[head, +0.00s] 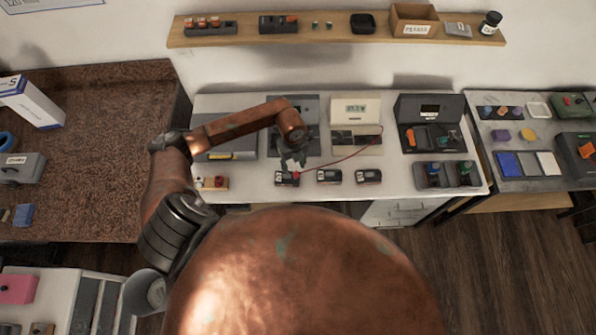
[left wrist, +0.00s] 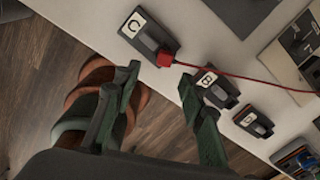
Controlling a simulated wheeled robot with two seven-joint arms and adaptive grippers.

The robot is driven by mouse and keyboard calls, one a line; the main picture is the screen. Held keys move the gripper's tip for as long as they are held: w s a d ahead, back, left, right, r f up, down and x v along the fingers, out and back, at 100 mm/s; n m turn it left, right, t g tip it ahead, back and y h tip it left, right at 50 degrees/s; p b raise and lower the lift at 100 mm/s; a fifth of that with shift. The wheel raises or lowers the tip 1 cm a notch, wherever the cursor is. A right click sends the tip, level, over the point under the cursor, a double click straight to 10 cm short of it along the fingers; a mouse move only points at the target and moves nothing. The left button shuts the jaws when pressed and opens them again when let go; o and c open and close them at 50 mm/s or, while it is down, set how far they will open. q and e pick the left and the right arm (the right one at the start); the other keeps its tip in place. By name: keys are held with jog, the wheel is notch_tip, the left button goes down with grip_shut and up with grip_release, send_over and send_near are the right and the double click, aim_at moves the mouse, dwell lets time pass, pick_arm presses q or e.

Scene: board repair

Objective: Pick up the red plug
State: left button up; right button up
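The red plug (left wrist: 165,58) sits at the edge of the black module marked C (left wrist: 140,28), with a red cable (left wrist: 240,76) running off to the right. The cable also shows in the head view (head: 345,157), rising to a cream device (head: 357,112). My left gripper (left wrist: 160,76) is open, its two green fingers apart, with the plug just beyond and between the fingertips in the left wrist view. My right gripper is not in view.
A module marked B (left wrist: 212,88) and a third black module (left wrist: 252,121) stand in a row beside module C on the white table (head: 240,181). A small red-and-wood block (head: 211,183) lies left of the row. Devices stand behind; the table's front edge is close.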

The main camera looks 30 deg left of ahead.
aim_at(296, 174)
pick_arm(q)
jog(key=shift+a+f, duration=0.2)
jog(key=shift+f, duration=0.2)
jog(key=f, duration=0.2)
jog(key=f+p, duration=0.1)
jog(key=f, duration=0.3)
jog(key=shift+w+d, duration=0.4)
jog(key=shift+f, duration=0.4)
jog(key=c, duration=0.3)
grip_shut()
